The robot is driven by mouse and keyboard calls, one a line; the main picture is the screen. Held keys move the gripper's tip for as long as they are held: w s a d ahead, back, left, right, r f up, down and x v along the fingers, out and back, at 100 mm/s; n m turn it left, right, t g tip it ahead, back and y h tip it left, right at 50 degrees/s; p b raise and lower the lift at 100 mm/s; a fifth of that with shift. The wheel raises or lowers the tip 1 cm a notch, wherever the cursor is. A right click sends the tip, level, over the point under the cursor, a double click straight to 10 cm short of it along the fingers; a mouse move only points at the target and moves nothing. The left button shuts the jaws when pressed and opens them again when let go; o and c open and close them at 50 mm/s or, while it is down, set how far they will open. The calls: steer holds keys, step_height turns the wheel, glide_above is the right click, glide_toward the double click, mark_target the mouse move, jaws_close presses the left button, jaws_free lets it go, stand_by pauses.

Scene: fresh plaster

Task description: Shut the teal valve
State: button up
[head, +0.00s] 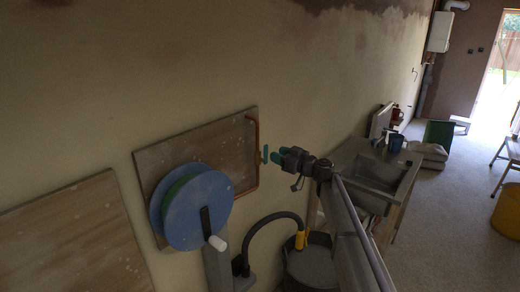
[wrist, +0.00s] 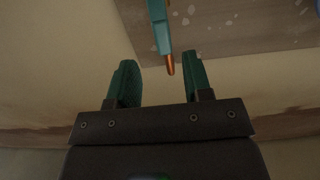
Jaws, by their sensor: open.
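The teal valve (head: 264,154) is on a copper pipe (head: 257,172) at the right edge of a wooden board on the wall. My gripper (head: 274,156) is just to the right of the valve, its green fingers pointing at it. The valve's teal handle (wrist: 158,24) comes in from the top, and a copper-coloured end (wrist: 170,65) reaches the gap near the right finger. I cannot tell whether it touches. The handle's turn position is unclear.
A blue hose reel (head: 198,208) with a crank stands out left of the valve. A sink bench (head: 376,185) stands to the right.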

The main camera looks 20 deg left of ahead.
mark_target(267, 150)
steer(key=x, duration=0.8)
steer(key=shift+s+a, duration=0.15)
steer(key=shift+a, duration=0.05)
jaws_close()
